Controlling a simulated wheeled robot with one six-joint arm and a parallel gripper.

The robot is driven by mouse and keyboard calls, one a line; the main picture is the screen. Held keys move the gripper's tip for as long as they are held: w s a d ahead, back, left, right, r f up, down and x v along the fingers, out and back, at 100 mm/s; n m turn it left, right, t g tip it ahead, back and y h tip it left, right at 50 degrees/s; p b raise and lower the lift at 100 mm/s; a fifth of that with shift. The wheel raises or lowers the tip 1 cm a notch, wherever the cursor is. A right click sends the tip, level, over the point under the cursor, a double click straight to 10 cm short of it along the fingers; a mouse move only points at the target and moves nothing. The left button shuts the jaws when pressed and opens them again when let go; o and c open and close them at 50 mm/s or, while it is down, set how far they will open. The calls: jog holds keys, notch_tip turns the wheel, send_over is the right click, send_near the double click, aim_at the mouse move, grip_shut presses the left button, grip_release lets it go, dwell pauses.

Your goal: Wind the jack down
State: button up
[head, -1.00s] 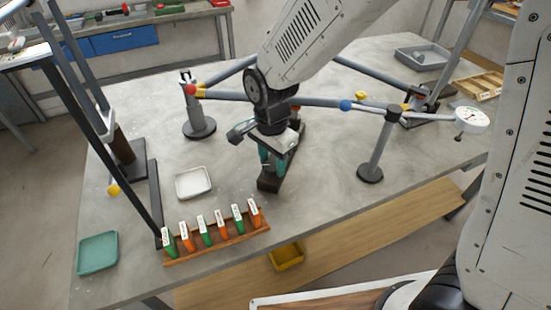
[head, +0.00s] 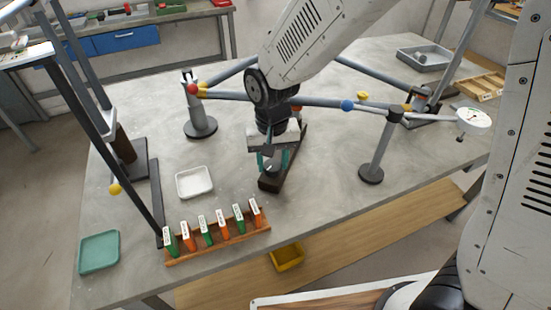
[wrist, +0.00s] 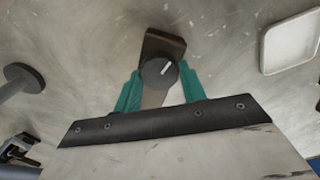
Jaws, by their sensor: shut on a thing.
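The jack's dark base (head: 270,184) stands on the grey table, left of the middle post. In the wrist view the base (wrist: 165,43) shows beyond a round dark knob (wrist: 158,72) with a white mark. My gripper (head: 272,163) points down over the jack. Its teal fingers are on either side of the knob in the wrist view (wrist: 160,85), shut on it. My wrist hides the upper part of the jack and whether it touches the tube frame above.
Grey frame tubes (head: 318,101) run across the table on posts (head: 375,150). A dial gauge (head: 473,121) is at the right. A white tray (head: 194,182) and a wooden rack (head: 218,241) of tagged pieces lie left and in front. A teal tray (head: 99,252) sits at the corner.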

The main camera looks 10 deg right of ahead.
aim_at(273, 164)
jog(key=n, duration=0.6)
jog(key=shift+n, duration=0.3)
jog(key=n, duration=0.5)
dwell(0.4)
jog(key=o, duration=1)
jog(key=shift+w+d, duration=0.1)
jog(key=shift+d, duration=0.1)
jog(key=shift+a, duration=0.15)
jog(key=shift+r, duration=0.1)
notch_tip(273, 164, up, 8)
jog(key=shift+f, duration=0.2)
